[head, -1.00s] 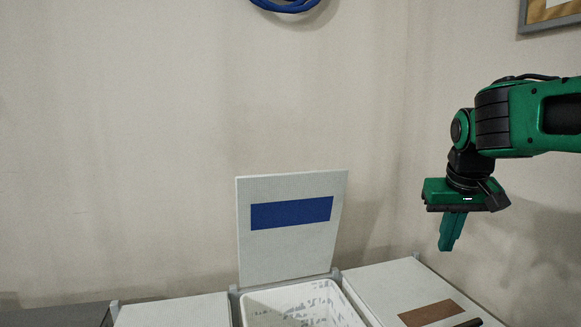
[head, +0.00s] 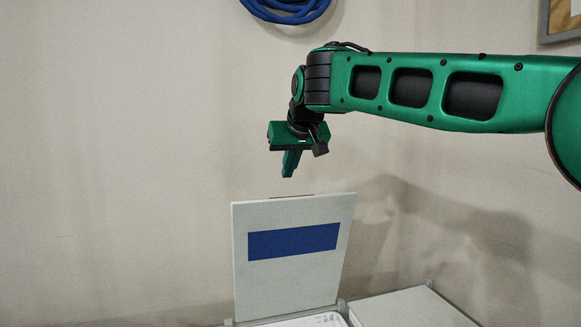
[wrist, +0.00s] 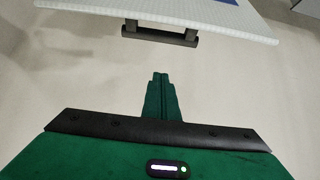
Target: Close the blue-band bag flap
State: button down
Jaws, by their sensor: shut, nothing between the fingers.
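The flap (head: 290,282) with the blue band (head: 293,241) stands upright, open, in the head view. Its white box opening (head: 310,321) shows only as a rim at the bottom edge. My gripper (head: 288,175) is shut and empty, pointing down above the flap's top edge; how far in front or behind it is, I cannot tell from the head view. In the wrist view the flap (wrist: 205,14) crosses the top, with a dark handle (wrist: 160,35) on it. My shut fingers (wrist: 160,78) are apart from the handle, with a gap between.
A closed pale lid (head: 415,308) lies right of the flap. A blue coil (head: 287,8) hangs on the wall above, and a framed picture (head: 560,22) hangs at upper right. My arm spans the right side.

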jog(key=shift+s+d+f, duration=0.15)
jog(key=shift+f, duration=2.45)
